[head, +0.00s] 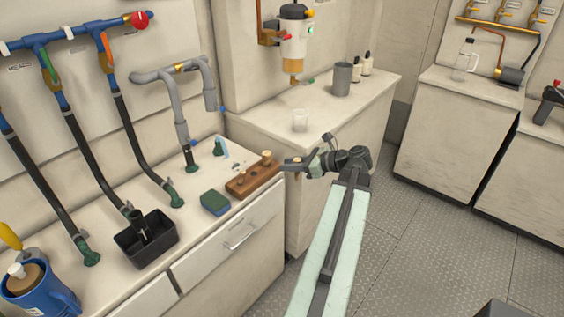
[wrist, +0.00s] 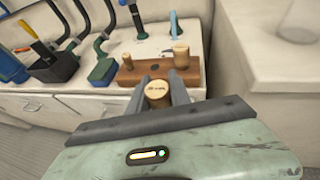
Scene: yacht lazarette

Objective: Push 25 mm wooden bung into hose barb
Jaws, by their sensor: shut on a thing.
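My gripper (head: 290,164) is shut on a round wooden bung (wrist: 157,94), whose flat end faces the wrist camera. It is beside the right end of the wooden block (head: 248,186); the block also shows beyond the jaws in the wrist view (wrist: 202,76). A larger bung (wrist: 181,57) and a smaller one (wrist: 127,61) stand in the block. A dark hose (head: 88,147) hangs from the blue manifold, with its lower end (head: 137,218) over the black tray (head: 162,247). I cannot make out a barb there. Marking on the held bung is too small to read.
A green and blue sponge (head: 215,203) lies left of the block. Other hoses run into green fittings (head: 174,197) on the counter. A blue jug (head: 42,293) is at the lower left.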

